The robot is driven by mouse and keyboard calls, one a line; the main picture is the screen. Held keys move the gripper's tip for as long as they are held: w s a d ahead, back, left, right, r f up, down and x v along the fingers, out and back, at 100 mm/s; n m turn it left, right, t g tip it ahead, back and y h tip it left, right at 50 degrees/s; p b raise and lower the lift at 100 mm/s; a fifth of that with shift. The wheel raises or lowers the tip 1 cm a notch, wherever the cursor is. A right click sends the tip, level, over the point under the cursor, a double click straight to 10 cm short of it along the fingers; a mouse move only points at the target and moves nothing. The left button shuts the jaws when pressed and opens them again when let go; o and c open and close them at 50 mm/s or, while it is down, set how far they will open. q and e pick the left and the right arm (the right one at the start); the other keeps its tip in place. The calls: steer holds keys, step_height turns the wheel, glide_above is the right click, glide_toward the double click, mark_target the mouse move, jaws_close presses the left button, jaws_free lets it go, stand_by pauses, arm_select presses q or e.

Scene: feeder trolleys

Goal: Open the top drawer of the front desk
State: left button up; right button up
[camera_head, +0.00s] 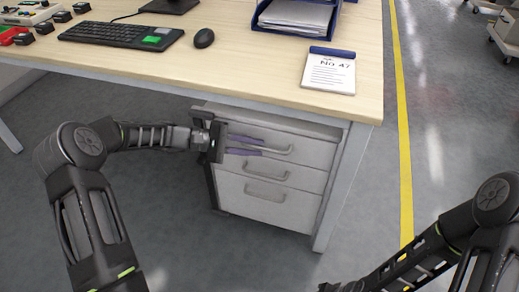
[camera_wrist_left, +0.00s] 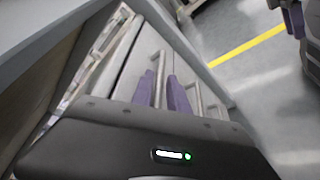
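The front desk (camera_head: 225,68) has a grey drawer unit under its right end. The top drawer (camera_head: 312,152) is the uppermost front, with a bar handle (camera_head: 284,150). I cannot tell whether it stands slightly out. My left gripper (camera_head: 245,146) is at this handle, its purple fingers apart. In the left wrist view, the handle bar (camera_wrist_left: 160,72) runs between the two fingers (camera_wrist_left: 162,92), with a gap showing, so the gripper looks open around it. My right gripper's purple finger (camera_wrist_left: 293,18) shows at the upper right of that view; its opening is unclear.
A lower drawer handle (camera_head: 266,172) and another below it (camera_head: 264,193) sit under the top one. A desk leg (camera_head: 342,185) stands close to the unit's right. A keyboard (camera_head: 120,35), mouse (camera_head: 204,38) and notepad (camera_head: 328,75) lie on the desktop. The floor in front is clear.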

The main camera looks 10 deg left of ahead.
arm_select(q)
steer(key=shift+x, duration=1)
steer(key=shift+c, duration=0.3)
jaws_close()
stand_by(0.4)
